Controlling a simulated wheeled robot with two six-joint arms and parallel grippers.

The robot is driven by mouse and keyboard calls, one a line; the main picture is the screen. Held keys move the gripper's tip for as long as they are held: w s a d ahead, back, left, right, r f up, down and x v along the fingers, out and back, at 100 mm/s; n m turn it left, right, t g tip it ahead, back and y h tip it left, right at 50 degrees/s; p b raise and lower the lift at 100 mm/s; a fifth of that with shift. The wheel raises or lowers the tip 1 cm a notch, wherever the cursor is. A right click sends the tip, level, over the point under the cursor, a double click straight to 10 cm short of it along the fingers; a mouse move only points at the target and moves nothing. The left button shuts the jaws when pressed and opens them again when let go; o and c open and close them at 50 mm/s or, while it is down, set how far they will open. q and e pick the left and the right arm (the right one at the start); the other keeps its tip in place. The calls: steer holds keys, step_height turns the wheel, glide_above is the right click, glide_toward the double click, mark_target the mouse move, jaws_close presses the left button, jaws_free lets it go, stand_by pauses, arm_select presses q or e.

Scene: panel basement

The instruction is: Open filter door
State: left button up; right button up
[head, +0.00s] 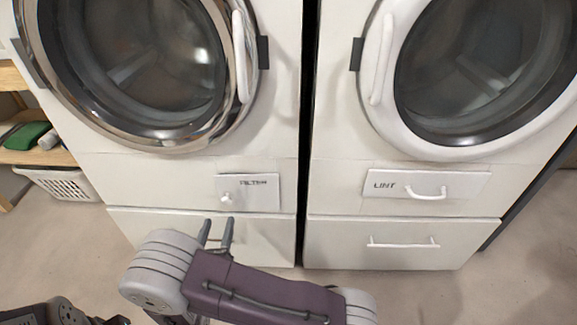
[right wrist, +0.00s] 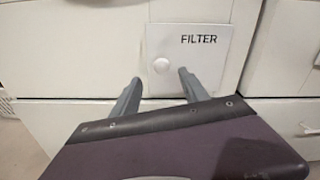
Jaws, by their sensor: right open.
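The filter door (head: 258,192) is a small white panel marked FILTER, low on the front of the left machine, and it looks shut. Its round white knob (head: 226,197) is at the panel's left side. In the right wrist view the filter door (right wrist: 205,70) is straight ahead, with its knob (right wrist: 161,66) just beyond the fingertips. My right gripper (head: 216,222) is open and empty, a little below and in front of the knob. It also shows in the right wrist view (right wrist: 160,76), fingers apart on either side below the knob, not visibly touching it. My left gripper cannot be made out.
The left machine has a round glass door (head: 140,60) above and a drawer (head: 260,235) below. The right machine has a LINT panel (head: 468,184) and a drawer with a handle (head: 403,243). A shelf (head: 40,157) and white basket (head: 65,183) stand at left.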

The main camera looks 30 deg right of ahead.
steer(key=s+d+r+m+g+h+p, duration=0.1)
steer(key=s+d+r+m+g+p, duration=0.55)
steer(key=r+p, duration=0.3)
steer(key=s+d+r+m+g+h+p, duration=0.1)
steer(key=s+d+r+m+g+p, duration=0.6)
steer(key=p, duration=0.3)
arm_select(q)
step_height(320, 180, up, 40)
steer(key=p, duration=1.9)
steer(key=shift+s+p, duration=0.15)
steer(key=shift+p, duration=0.25)
arm_select(e)
steer(key=s+a+r+m+g+y, duration=0.1)
steer(key=s+a+r+m+y, duration=0.1)
steer(key=r+m+y, duration=0.3)
steer(key=s+a+r+m+g+y, duration=0.2)
steer(key=r+m, duration=0.5)
steer(key=r, duration=0.6)
steer(key=s+a+y, duration=0.1)
steer(key=s+y, duration=0.1)
steer(key=s, duration=0.1)
steer(key=shift+y, duration=0.4)
arm_select(q)
steer(key=shift+a+f, duration=0.1)
steer(key=shift+f, duration=0.05)
arm_select(e)
steer(key=shift+d, duration=0.1)
